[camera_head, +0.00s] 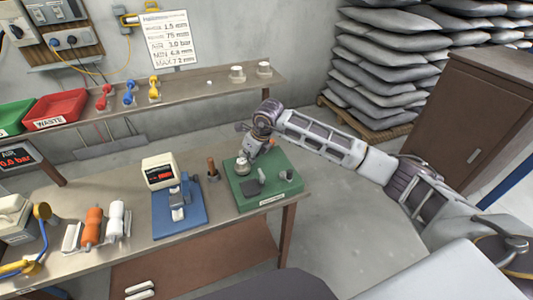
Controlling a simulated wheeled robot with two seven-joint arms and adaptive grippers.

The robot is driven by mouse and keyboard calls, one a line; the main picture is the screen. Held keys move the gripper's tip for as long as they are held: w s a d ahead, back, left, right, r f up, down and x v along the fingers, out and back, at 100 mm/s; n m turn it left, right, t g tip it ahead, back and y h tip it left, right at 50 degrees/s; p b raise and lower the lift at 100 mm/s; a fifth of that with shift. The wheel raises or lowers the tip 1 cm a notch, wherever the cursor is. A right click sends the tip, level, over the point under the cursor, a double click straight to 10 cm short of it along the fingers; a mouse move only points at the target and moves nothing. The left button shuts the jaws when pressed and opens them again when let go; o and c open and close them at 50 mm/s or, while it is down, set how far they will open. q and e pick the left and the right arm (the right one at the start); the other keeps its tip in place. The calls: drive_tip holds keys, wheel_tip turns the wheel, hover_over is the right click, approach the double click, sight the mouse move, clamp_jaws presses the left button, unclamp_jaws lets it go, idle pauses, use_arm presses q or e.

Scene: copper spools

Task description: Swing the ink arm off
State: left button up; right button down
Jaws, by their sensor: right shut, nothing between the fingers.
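A green base plate (267,200) with a small label lies at the right end of the bench. It bears a round metal piece (243,168), a dark flat block (250,188) and a short grey cylinder (287,175). I cannot make out which part is the ink arm; my right gripper hides part of the plate's back. My right gripper (246,155) is shut and empty, pointing down close to the round metal piece. I cannot tell whether it touches it. My left gripper is not in view.
A blue-based device (180,217) with a white display box (160,171) stands left of the plate. A brown-handled tool (212,167) stands between. Orange (93,226) and white spools are further left. A shelf (200,91) runs behind.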

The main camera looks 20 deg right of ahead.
sight(263, 170)
drive_tip(key=shift+s+f, duration=0.15)
drive_tip(key=shift+s, duration=0.1)
drive_tip(key=shift+s+d+p, duration=0.2)
drive_tip(key=shift+s+p, duration=0.1)
drive_tip(key=shift+p, duration=0.5)
drive_tip(key=shift+s+d+p, duration=0.35)
drive_tip(key=shift+d+p, duration=0.1)
drive_tip(key=shift+p, duration=0.25)
drive_tip(key=shift+s+d, duration=0.2)
drive_tip(key=shift+s, duration=0.1)
drive_tip(key=shift+s+d+b, duration=0.7)
drive_tip(key=shift+s+d, duration=0.1)
drive_tip(key=shift+s, duration=0.35)
drive_tip(key=b+v, duration=0.1)
drive_tip(key=v, duration=0.9)
drive_tip(key=shift+m, duration=0.4)
drive_tip(key=shift+s+d, duration=0.1)
drive_tip(key=shift+d, duration=0.05)
drive_tip(key=shift+d, duration=0.1)
